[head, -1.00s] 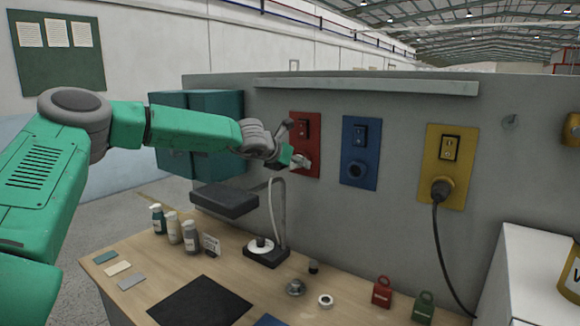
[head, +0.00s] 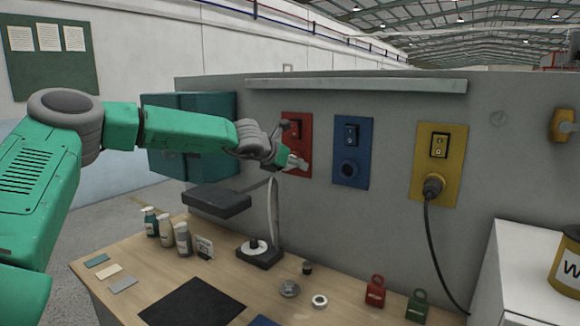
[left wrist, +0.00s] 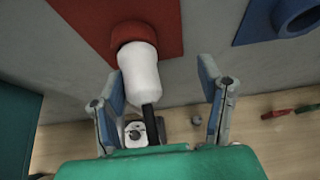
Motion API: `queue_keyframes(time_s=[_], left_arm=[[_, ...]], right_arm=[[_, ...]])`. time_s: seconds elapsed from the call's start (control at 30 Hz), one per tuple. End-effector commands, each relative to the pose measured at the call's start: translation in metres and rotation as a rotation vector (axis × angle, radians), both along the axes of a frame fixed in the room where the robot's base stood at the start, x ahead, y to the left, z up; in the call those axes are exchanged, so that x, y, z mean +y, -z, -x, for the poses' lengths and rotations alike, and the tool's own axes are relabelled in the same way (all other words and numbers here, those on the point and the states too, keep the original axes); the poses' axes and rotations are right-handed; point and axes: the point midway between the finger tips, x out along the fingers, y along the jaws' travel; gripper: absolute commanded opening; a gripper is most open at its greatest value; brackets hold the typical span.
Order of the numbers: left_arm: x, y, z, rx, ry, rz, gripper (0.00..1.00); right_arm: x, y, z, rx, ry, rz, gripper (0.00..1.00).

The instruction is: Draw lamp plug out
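The lamp plug (left wrist: 141,70) is a white plug seated in the round red socket on the red panel (head: 297,140); its dark cord (left wrist: 151,122) hangs down from it. My left gripper (left wrist: 163,92) is open, with one finger on each side of the plug. The plug is nearer to the left finger in the left wrist view; whether they touch I cannot tell. In the head view my left gripper (head: 292,162) is at the lower part of the red panel and largely hides the plug. The lamp (head: 260,253) stands on the bench below. My right gripper is not in view.
A blue panel (head: 352,152) with an empty socket is to the right, then a yellow panel (head: 438,160) with a black plug (head: 433,187) and hanging cable. A teal cabinet (head: 190,135) is on the left. Bottles (head: 166,231) and small items stand on the bench (head: 225,277).

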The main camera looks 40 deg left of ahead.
Motion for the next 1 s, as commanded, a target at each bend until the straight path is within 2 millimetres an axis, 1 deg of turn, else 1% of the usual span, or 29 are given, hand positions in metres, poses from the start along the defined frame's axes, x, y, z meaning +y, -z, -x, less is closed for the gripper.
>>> queue_keyframes(time_s=[0.23, 0.63, 1.0], left_arm=[[0.003, 0.0, -0.001, -0.004, 0.006, 0.005, 0.55], [0.011, -0.003, 0.001, -0.002, 0.005, 0.0, 0.55], [0.026, 0.0, 0.003, -0.001, 0.003, 0.004, 0.55]], right_arm=[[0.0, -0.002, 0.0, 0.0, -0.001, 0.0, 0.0], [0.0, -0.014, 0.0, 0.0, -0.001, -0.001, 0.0], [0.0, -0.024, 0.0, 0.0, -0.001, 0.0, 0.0]])
